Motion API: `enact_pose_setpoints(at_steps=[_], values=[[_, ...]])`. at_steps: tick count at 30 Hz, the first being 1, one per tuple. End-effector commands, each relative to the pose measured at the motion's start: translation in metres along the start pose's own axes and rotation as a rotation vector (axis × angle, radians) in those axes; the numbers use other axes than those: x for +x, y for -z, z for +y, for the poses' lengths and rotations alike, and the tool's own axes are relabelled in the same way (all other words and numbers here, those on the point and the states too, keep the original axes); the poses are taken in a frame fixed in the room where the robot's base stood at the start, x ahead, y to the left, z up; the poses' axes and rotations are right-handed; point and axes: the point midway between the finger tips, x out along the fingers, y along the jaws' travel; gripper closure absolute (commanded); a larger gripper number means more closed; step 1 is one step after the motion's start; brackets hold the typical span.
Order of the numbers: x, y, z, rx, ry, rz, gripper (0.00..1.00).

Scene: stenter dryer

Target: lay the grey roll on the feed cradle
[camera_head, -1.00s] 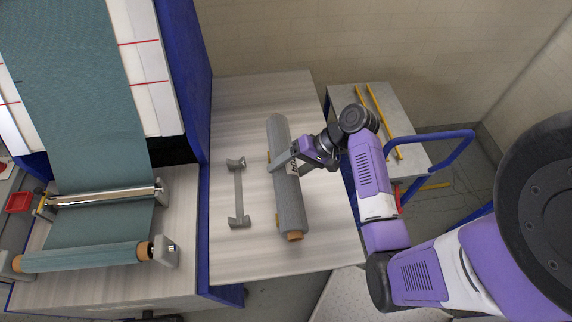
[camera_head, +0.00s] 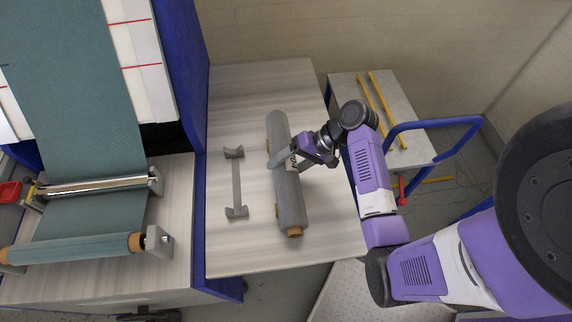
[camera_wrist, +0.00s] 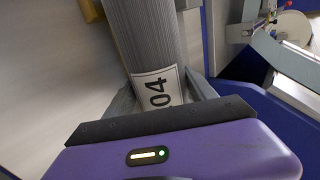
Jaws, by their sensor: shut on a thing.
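The grey roll (camera_head: 290,200), a long cylinder with an orange-brown core end, is over the wooden-topped table, right of the feed cradle. My gripper (camera_head: 284,160) is shut on it around its middle. In the wrist view the grey roll (camera_wrist: 147,35) lies between the fingers, with a white label reading "04". The feed cradle (camera_head: 236,184) is a grey bar with a saddle at each end; it is empty, and the roll lies roughly parallel to it. I cannot tell how far the roll is above the table.
The table (camera_head: 250,255) is bare around the cradle. A blue panel (camera_head: 199,210) separates it from the machine with teal fabric (camera_head: 95,100) and a teal roll (camera_head: 75,248). A trolley (camera_head: 385,95) with yellow bars stands at the right.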

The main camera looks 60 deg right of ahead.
Motion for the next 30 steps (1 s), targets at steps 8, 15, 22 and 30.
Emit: enact_pose_setpoints(at_steps=[8,15,22,30], values=[[0.003,0.001,0.002,-0.001,0.002,0.001,1.00],[0.006,0.000,0.005,-0.001,0.002,0.001,1.00],[0.008,0.001,0.007,-0.001,0.001,0.001,0.26],[0.009,0.000,0.010,0.002,-0.004,0.001,0.10]])
